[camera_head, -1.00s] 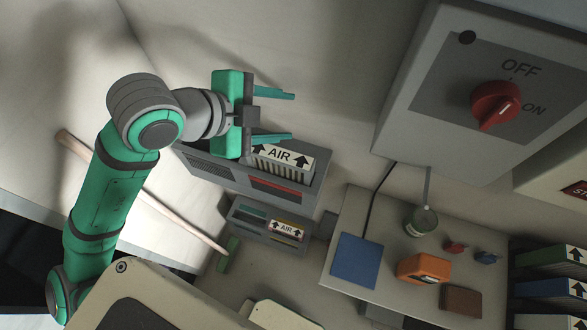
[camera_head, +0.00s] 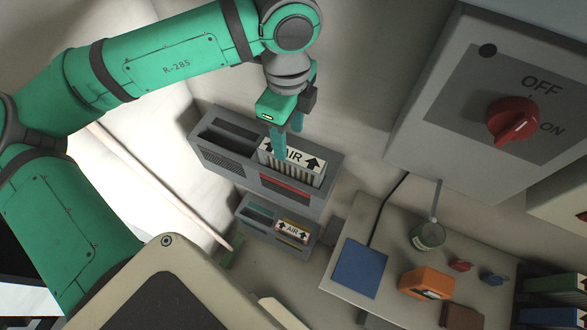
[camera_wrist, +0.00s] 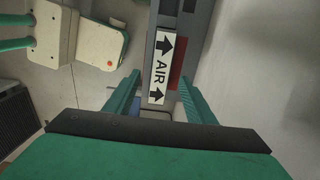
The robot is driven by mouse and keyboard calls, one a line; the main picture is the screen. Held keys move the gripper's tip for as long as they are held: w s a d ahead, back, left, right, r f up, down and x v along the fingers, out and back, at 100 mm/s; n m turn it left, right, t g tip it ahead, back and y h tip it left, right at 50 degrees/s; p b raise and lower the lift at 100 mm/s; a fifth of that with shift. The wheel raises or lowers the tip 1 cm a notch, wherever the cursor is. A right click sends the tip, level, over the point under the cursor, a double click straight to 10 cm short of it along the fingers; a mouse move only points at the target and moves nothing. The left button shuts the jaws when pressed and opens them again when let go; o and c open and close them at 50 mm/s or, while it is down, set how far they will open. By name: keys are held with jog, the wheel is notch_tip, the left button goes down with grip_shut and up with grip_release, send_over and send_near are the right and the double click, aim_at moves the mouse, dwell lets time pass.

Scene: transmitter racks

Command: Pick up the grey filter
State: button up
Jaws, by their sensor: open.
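The grey filter (camera_head: 303,172), with a white AIR label and black arrows, stands in the right slot of the upper grey rack (camera_head: 226,162). In the wrist view the label of the filter (camera_wrist: 161,68) lies between my two fingers. My gripper (camera_head: 285,143) points down over the filter, and its green fingers hide part of the label. In the wrist view my gripper (camera_wrist: 158,97) is open, with a finger on each side of the label and gaps between. Contact is not visible.
A lower grey rack (camera_head: 262,236) holds another AIR-labelled filter (camera_head: 292,231) with a yellowish edge. A shelf at right carries a blue square (camera_head: 360,268), an orange device (camera_head: 427,283) and a jar (camera_head: 428,236). A grey switch box (camera_head: 450,130) with a red knob hangs above.

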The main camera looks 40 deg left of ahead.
aim_at(291, 154)
jog(key=shift+w+d+f, duration=0.1)
jog(key=shift+d+f, duration=0.05)
jog(key=shift+f, duration=4.25)
grip_shut()
